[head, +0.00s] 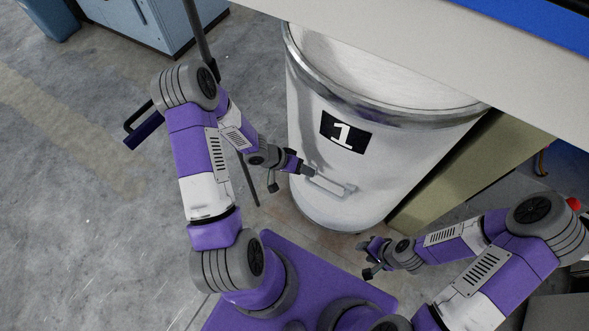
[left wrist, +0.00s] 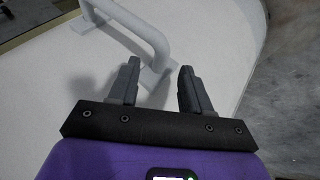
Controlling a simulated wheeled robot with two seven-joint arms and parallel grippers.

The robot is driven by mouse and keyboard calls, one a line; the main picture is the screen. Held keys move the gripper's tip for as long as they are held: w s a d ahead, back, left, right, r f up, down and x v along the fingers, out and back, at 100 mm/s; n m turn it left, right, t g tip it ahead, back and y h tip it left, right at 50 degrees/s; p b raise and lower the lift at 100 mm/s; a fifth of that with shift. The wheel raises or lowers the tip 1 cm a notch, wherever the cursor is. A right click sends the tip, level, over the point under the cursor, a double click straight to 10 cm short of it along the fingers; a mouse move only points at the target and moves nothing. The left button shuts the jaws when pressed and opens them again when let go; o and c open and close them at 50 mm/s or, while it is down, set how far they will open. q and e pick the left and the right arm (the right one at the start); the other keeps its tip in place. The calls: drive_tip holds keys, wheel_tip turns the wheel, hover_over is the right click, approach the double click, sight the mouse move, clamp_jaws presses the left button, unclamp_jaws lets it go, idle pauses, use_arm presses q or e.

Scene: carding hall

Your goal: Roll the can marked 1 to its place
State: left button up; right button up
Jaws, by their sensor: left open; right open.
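The can marked 1 (head: 400,180) is a large white drum with a metal rim and a black label with a white 1. It stands upright on the floor in front of me, partly hidden by a pale machine edge above. A bar handle (head: 332,187) sticks out from its lower side; the left wrist view shows the handle (left wrist: 150,32) too. My left gripper (head: 307,171) is open at the handle's left end, fingers pointing at the can wall, with the bar's foot between or just beyond the fingertips (left wrist: 158,66). My right gripper (head: 364,259) is open and empty, low in front of the can.
A pale machine panel (head: 430,50) overhangs the can at the top right. An olive panel (head: 455,170) stands close along the can's right side. A blue-grey cabinet (head: 150,22) is at the back left. The concrete floor (head: 70,190) on the left is clear.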

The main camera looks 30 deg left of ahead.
use_arm(q)
drive_tip(key=shift+b+x, duration=0.4)
drive_tip(key=shift+x, duration=0.55)
clamp_jaws()
idle(0.8)
